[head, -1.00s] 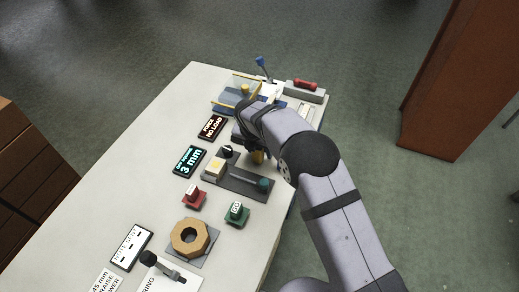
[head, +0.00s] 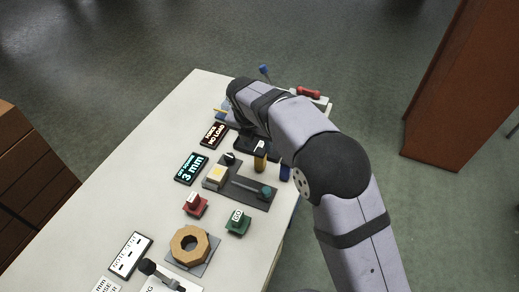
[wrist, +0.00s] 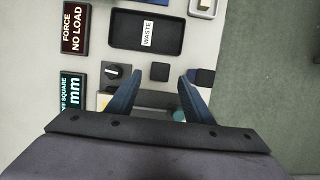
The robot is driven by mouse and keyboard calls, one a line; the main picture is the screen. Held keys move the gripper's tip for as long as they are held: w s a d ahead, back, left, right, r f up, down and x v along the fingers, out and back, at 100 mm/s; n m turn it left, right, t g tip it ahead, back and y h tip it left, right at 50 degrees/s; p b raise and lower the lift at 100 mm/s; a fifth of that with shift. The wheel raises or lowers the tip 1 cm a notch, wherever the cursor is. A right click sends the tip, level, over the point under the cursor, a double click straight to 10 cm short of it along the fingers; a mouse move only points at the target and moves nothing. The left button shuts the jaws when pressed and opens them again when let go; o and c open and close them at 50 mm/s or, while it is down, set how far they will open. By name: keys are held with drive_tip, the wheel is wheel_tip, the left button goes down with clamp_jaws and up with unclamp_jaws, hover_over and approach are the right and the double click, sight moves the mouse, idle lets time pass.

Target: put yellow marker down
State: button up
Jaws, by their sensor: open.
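A yellow upright piece (head: 260,161), which I take for the yellow marker, stands near the table's right edge in the head view, below the dark forearm. In the wrist view a small dark square (wrist: 159,71) shows at about that spot, probably its top end. My gripper (wrist: 158,78) is open, with one blue finger on either side of the dark square and no contact visible. In the head view my arm hides most of the gripper. A blue piece (head: 285,173) shows right of the yellow one; I cannot tell whether it is a finger.
A black tray labelled WASTE (wrist: 147,32) lies just beyond. A dial (wrist: 117,72) is to the left. A slider panel (head: 250,192), red button (head: 194,206), green button (head: 237,223) and wooden ring (head: 190,245) stand nearer. The table's left side (head: 135,165) is clear.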

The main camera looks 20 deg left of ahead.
drive_tip(key=shift+s+r, duration=0.15)
drive_tip(key=shift+r, duration=0.45)
drive_tip(key=s+d+m+g, duration=0.2)
drive_tip(key=d+m, duration=1.4)
drive_tip(key=d, duration=0.7)
drive_tip(key=s+d+f+m+g, duration=0.1)
drive_tip(key=s+d+f+m, duration=0.1)
drive_tip(key=s+d+m, duration=1.3)
drive_tip(key=s+m, duration=0.3)
drive_tip(key=m, duration=0.2)
drive_tip(key=shift+d+f+g, duration=0.3)
drive_tip(key=shift+f, duration=0.1)
drive_tip(key=shift+s, duration=0.1)
